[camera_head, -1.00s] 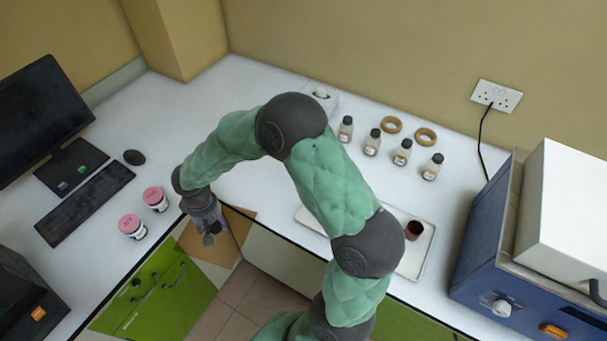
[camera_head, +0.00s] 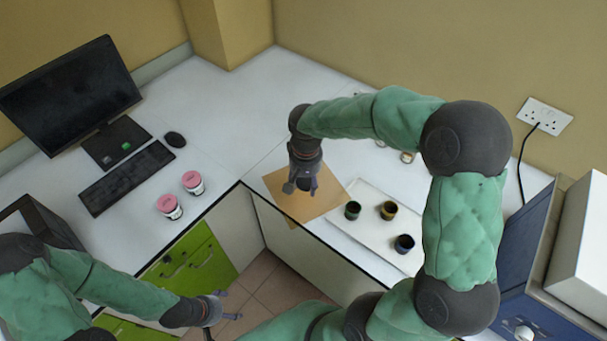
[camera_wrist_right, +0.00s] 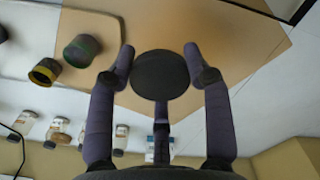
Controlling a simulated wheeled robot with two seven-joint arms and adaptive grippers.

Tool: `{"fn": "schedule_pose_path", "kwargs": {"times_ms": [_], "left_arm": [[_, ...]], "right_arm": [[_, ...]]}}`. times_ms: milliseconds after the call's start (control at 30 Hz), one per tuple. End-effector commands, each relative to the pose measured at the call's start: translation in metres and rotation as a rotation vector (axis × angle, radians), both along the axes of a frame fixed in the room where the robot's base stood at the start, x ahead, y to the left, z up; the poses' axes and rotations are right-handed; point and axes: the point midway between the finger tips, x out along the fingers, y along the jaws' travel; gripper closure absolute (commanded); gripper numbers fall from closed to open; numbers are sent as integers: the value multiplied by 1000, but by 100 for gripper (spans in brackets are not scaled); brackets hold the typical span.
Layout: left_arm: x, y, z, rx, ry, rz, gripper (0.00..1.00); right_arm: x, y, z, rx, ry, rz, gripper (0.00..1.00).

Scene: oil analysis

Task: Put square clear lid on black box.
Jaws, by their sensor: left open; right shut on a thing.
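My right gripper (camera_head: 303,185) is over the tan square sheet (camera_head: 318,203) by the counter's front edge. It is shut on a dark round object (camera_wrist_right: 160,75), seen between its fingers in the right wrist view; I cannot tell whether this is a cap or a small jar. My left gripper (camera_head: 222,308) is open and empty, in front of the counter at lower left. I cannot make out a square clear lid in either view. A black box-like device (camera_head: 38,215) stands at the far left, partly hidden by my left arm; I cannot tell whether it is the black box.
A white tray (camera_head: 372,193) right of the sheet holds three small dark cups, one with a yellow rim (camera_head: 388,210). Two pink-lidded jars (camera_head: 192,182) stand left near the counter edge. Several small bottles (camera_wrist_right: 58,132) show in the wrist view. A blue machine (camera_head: 522,250) stands at right.

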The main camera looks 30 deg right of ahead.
Motion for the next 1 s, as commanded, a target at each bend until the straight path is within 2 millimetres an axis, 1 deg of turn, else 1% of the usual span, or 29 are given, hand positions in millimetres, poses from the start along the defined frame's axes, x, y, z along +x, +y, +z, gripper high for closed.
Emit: {"fn": "schedule_pose_path", "kwargs": {"times_ms": [33,300,500,633,867,933,1000], "left_arm": [[0,0,-3,0,0,0,20],[0,0,-9,0,0,0,20],[0,0,-16,0,0,0,20],[0,0,-18,0,0,0,20],[0,0,-19,0,0,0,20],[0,0,-21,0,0,0,20],[0,0,-24,0,0,0,20]], "right_arm": [[10,-4,-6,0,0,-2,100],[57,-24,-28,-1,-2,-1,100],[81,-34,-62,0,0,0,100],[92,-39,-74,0,-2,0,100],[100,-42,-83,0,-3,1,100],[103,-43,-89,-1,-2,0,100],[102,-43,-100,0,-1,1,100]]}}
